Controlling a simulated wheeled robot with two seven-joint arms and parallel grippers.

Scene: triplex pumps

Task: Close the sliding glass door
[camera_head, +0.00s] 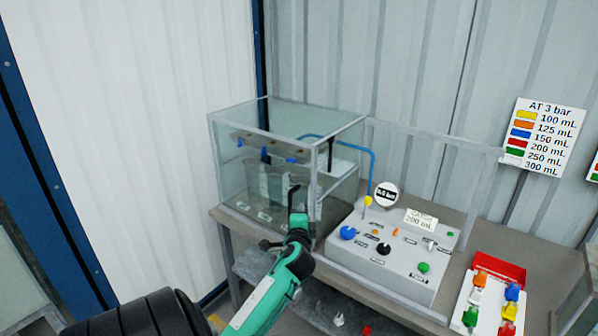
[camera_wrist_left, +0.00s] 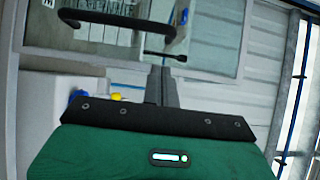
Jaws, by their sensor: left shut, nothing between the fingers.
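The glass case (camera_head: 238,180) stands on the left end of the bench, with a grey frame and pump parts inside. Its sliding door cannot be told apart clearly from the other panes. My left gripper (camera_head: 297,200) is in front of the case's front right corner, shut and empty. In the left wrist view its narrow grey fingers (camera_wrist_left: 160,85) are together. A black bar-shaped handle (camera_wrist_left: 115,21) lies beyond the fingertips there, with a gap between them. My right gripper is not in view.
A control panel (camera_head: 385,258) with coloured knobs and a round gauge (camera_head: 386,195) stands right of the case. A red and white tray (camera_head: 498,275) holds coloured parts at the right. A lower shelf (camera_head: 262,268) shows below the bench (camera_head: 225,215).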

